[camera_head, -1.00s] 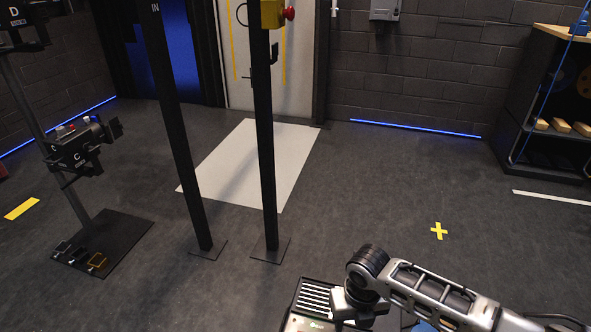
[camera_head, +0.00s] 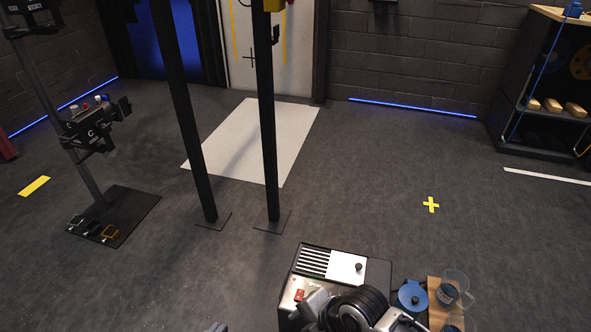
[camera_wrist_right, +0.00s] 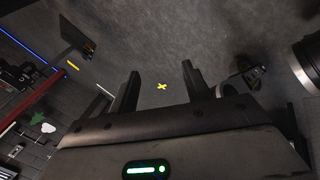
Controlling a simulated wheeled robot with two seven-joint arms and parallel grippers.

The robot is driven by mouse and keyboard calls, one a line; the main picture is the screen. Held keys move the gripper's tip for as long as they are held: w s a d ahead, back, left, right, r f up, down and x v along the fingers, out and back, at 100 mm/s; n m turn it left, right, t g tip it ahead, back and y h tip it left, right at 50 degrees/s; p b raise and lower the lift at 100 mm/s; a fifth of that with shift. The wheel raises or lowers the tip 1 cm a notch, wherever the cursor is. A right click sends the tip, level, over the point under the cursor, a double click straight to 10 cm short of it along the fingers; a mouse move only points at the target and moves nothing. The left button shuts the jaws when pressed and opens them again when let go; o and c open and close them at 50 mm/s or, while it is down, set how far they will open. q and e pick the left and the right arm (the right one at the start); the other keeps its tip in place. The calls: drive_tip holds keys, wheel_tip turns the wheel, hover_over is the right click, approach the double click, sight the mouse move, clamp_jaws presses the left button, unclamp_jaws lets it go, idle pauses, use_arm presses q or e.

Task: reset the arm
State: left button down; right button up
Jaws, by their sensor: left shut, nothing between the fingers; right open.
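My left gripper (camera_head: 216,327) shows only as a small grey tip at the bottom edge of the head view; it is shut and empty. It is apart from anything on the floor. My right arm comes in from the lower right across the front of a dark machine, and its gripper cannot be made out clearly there. In the right wrist view my right gripper (camera_wrist_right: 160,84) is open, with two dark fingers and nothing between them. The floor and the yellow cross (camera_wrist_right: 162,87) show beyond it.
The dark machine (camera_head: 378,273) has a white panel and a red switch. Beside it are a blue lidded pot (camera_head: 412,296) and a wooden board (camera_head: 433,313) with glass cups. Black posts (camera_head: 267,150), a button stand (camera_head: 90,132) and a shelf (camera_head: 545,90) stand farther off. Open floor lies between.

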use_arm(q)
drive_tip(key=p, duration=0.1)
drive_tip(key=r+p, duration=0.1)
drive_tip(key=p, duration=0.1)
drive_tip(key=r+p, duration=0.1)
drive_tip(key=p, duration=0.1)
drive_tip(key=shift+s+a+r+g, duration=0.15)
drive_tip(key=shift+a+r+g, duration=0.1)
drive_tip(key=shift+g, duration=0.05)
use_arm(e)
drive_tip(key=s+d+r+m+t, duration=0.3)
drive_tip(key=d+r+m, duration=0.3)
drive_tip(key=m, duration=0.6)
drive_tip(key=s+d+r+m+t+h, duration=0.1)
drive_tip(key=s+d+r+m+t, duration=0.2)
drive_tip(key=m, duration=0.9)
wheel_tip(320, 180, up, 4)
drive_tip(key=d+t, duration=0.2)
drive_tip(key=shift+s+d+r+h, duration=0.15)
drive_tip(key=shift+s+d+h, duration=0.05)
drive_tip(key=shift+d+h, duration=0.15)
